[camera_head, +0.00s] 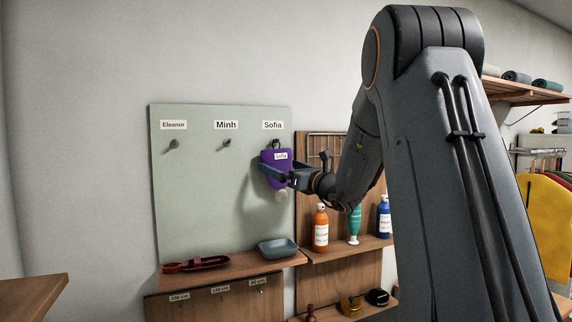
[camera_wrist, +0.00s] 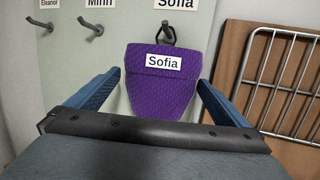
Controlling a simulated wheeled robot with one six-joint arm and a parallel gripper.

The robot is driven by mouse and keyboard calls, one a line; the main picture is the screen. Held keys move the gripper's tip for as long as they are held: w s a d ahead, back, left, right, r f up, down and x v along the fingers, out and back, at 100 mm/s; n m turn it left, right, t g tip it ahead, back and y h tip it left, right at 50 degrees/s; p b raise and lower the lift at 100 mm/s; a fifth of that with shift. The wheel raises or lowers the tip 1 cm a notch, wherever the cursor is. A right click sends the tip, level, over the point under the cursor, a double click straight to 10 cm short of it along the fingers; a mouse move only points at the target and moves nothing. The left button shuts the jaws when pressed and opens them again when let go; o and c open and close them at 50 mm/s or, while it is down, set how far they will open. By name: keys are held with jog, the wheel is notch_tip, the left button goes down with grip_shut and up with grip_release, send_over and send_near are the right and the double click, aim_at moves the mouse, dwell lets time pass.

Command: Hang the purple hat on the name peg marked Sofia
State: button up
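The purple hat (camera_head: 268,156) hangs against the pale green board below the Sofia name label (camera_head: 272,125). It carries its own white "Sofia" tag, and a pale pompom shows at its lower end. In the wrist view the hat (camera_wrist: 160,95) has a dark loop at its top, which appears to be over the Sofia peg (camera_wrist: 170,40). My gripper (camera_wrist: 160,80) is open, its blue fingers spread to the left and right of the hat. Small gaps show beside the hat, and it does not look squeezed. In the head view my gripper (camera_head: 285,178) partly covers the hat.
The Eleanor peg (camera_head: 174,144) and Minh peg (camera_head: 226,143) are bare. A shelf below holds red straps (camera_head: 196,264) and a blue-grey tray (camera_head: 278,248). Several bottles, including an orange one (camera_head: 320,228), stand right of the board, under a wire rack (camera_wrist: 285,85).

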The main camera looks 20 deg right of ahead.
jog(key=b+v, duration=0.3)
jog(key=v, duration=0.5)
jog(key=s+a+f+n+g+y, duration=0.1)
jog(key=s+a+f+n+g, duration=0.55)
jog(key=a+f, duration=0.45)
jog(key=s+a+f+n+g+y, duration=0.1)
jog(key=s+a+f+n+g, duration=0.55)
jog(key=a+f, duration=0.55)
jog(key=s+d+f+n+g+h, duration=0.2)
jog(key=s+f+n+h, duration=0.2)
jog(key=s+f+n, duration=0.3)
jog(key=s+d+f+n+g+h, duration=0.2)
jog(key=s+f+n+h, duration=0.2)
jog(key=s+f+n, duration=0.4)
jog(key=s+n, duration=0.1)
jog(key=n, duration=0.3)
jog(key=shift+d+n+g, duration=0.3)
jog(key=shift+d+g, duration=0.1)
jog(key=shift+f, duration=0.1)
